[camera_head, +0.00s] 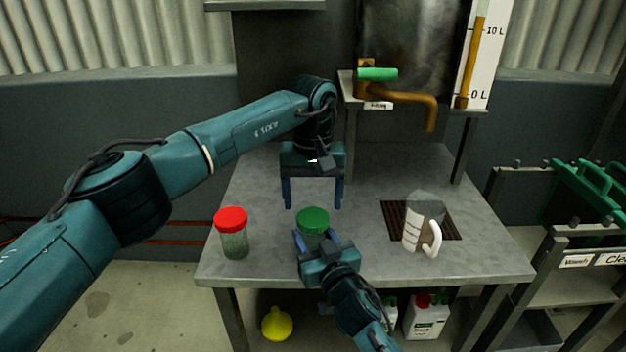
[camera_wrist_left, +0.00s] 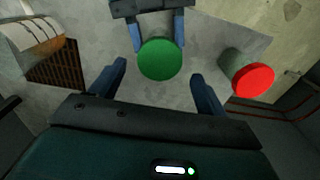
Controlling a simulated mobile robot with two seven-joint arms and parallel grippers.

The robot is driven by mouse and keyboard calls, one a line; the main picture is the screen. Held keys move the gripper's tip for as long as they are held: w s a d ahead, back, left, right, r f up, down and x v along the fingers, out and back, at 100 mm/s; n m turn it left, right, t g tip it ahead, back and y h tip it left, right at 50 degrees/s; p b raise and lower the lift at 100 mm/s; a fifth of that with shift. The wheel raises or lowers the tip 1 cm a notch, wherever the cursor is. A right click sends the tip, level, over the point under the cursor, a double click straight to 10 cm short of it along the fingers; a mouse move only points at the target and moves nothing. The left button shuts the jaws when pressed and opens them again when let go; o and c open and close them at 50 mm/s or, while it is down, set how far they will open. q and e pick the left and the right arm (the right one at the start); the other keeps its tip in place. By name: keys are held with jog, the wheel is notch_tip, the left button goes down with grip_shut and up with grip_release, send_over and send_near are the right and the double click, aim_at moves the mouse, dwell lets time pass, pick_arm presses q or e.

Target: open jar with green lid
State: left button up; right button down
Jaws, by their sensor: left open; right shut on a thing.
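The jar with the green lid (camera_head: 313,216) stands near the front edge of the table, its body mostly hidden by my right gripper. My right gripper (camera_head: 314,240) is shut on this jar from the front. The green lid is on the jar and shows as a round disc in the left wrist view (camera_wrist_left: 160,59). My left gripper (camera_head: 312,203) is open and empty, pointing down above and behind the jar. In the left wrist view its fingers (camera_wrist_left: 160,80) are wide apart, with the green lid beyond them, apart from both.
A jar with a red lid (camera_head: 232,234) stands to the left on the table (camera_head: 370,265). A measuring jug (camera_head: 421,225) stands at the right by a drain grate (camera_head: 392,214). A brass tap (camera_head: 408,97) with a green handle juts out at the back.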

aim_at(313, 217)
pick_arm(q)
jog(key=shift+f, duration=1.9)
jog(key=shift+c, duration=0.4)
